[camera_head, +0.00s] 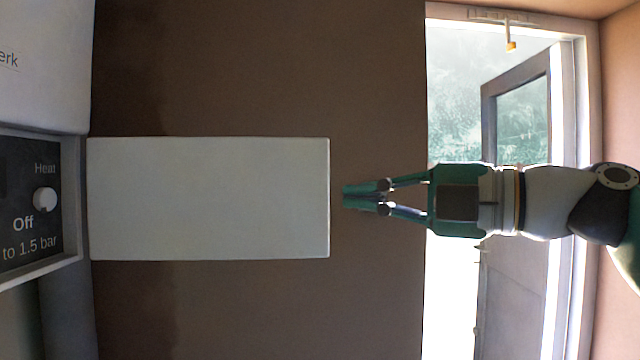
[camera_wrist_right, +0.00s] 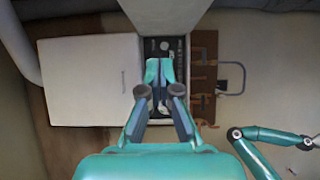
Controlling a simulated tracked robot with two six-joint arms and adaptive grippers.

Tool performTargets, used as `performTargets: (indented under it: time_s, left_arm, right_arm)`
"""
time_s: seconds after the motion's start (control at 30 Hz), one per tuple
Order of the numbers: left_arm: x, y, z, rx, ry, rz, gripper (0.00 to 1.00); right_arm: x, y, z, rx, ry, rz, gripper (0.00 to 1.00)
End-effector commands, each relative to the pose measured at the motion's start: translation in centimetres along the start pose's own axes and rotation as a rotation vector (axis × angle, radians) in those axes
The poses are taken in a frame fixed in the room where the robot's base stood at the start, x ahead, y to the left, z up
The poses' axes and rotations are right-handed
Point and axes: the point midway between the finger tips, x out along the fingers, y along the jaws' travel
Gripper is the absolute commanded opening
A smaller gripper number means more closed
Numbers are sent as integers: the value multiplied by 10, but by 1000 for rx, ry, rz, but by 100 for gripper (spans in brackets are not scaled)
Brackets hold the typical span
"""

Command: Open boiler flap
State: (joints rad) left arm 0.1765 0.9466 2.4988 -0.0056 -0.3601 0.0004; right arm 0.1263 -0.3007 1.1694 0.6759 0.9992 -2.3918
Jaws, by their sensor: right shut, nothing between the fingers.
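The boiler flap (camera_head: 208,198) is a plain white rectangular panel. It stands swung out to the right of the boiler, its left edge at the control panel's frame. The dark control panel (camera_head: 25,235) is uncovered, with a white knob and the words "Heat" and "Off". In the right wrist view the flap (camera_wrist_right: 90,80) lies left of the dark panel (camera_wrist_right: 151,50). My right gripper (camera_head: 366,195) is shut and empty, just right of the flap's free edge with a small gap in the picture. It also shows in the wrist view (camera_wrist_right: 160,74). My left gripper is not seen.
The white boiler casing (camera_head: 45,65) is at the upper left. A brown wall (camera_head: 240,70) lies behind the flap. A bright doorway with an open glazed door (camera_head: 515,110) is behind my right arm. A brown strapped rack (camera_wrist_right: 202,60) is right of the panel in the wrist view.

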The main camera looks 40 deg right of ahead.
Motion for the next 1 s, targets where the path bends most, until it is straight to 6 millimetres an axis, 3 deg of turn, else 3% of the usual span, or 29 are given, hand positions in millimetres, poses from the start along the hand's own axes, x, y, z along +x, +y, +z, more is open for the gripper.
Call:
performTargets:
  time_s: [0.1, 0.33, 0.8, 1.0]
  left_arm:
    - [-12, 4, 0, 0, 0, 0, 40]
    - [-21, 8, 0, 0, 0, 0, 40]
    - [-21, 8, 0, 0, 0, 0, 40]
    - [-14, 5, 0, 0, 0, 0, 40]
  right_arm:
    - [23, 3, -1, 2, 5, -2, 0]
    - [49, 1, 0, 1, 1, -1, 0]
    - [55, -1, 1, 1, -2, -1, 0]
    - [62, -2, 19, 4, -5, -2, 0]
